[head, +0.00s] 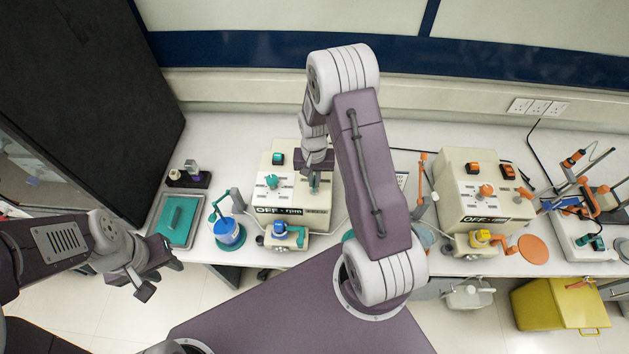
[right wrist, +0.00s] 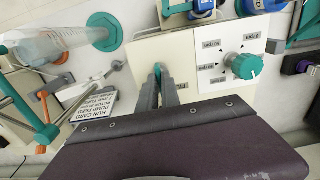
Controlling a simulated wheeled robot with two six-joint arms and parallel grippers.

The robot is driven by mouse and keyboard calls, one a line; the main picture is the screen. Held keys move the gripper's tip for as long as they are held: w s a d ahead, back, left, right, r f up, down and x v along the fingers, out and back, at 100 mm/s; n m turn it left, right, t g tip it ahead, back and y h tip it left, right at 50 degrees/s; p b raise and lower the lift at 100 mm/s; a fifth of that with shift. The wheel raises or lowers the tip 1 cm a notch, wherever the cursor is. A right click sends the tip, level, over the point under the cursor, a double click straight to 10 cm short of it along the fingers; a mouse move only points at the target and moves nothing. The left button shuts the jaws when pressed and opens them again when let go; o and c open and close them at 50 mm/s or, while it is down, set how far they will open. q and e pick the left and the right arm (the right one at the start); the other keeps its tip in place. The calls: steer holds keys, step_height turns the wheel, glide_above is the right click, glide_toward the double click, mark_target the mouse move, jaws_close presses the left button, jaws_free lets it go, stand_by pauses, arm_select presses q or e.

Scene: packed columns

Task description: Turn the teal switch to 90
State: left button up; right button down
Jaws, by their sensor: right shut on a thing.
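A cream pump box (head: 290,190) with an "OFF - rpm" display stands on the bench, left of centre in the head view. My right gripper (head: 314,184) reaches down to the right part of its panel. In the right wrist view the fingers are shut on a small teal switch (right wrist: 157,70), mostly hidden between them; its angle cannot be read. A teal round knob (head: 272,181) with printed labels around it sits apart from the fingers; it also shows in the right wrist view (right wrist: 243,66). My left gripper (head: 152,270) is open and empty, in front of the bench.
A teal rocker (head: 278,158) sits on the box's back part. A blue-filled beaker (head: 229,234) and teal tray (head: 178,220) stand left. A second pump box (head: 470,190) with orange parts stands right.

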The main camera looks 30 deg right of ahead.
steer(key=m, duration=0.4)
steer(key=shift+w+m+b, duration=0.3)
steer(key=shift+b, duration=0.1)
steer(key=shift+r+m, duration=0.1)
steer(key=shift+m, duration=2.2)
steer(key=c, duration=1.6)
jaws_free()
steer(key=shift+d, duration=0.1)
steer(key=shift+o, duration=0.2)
steer(key=shift+d, duration=0.15)
steer(key=shift+b, duration=0.3)
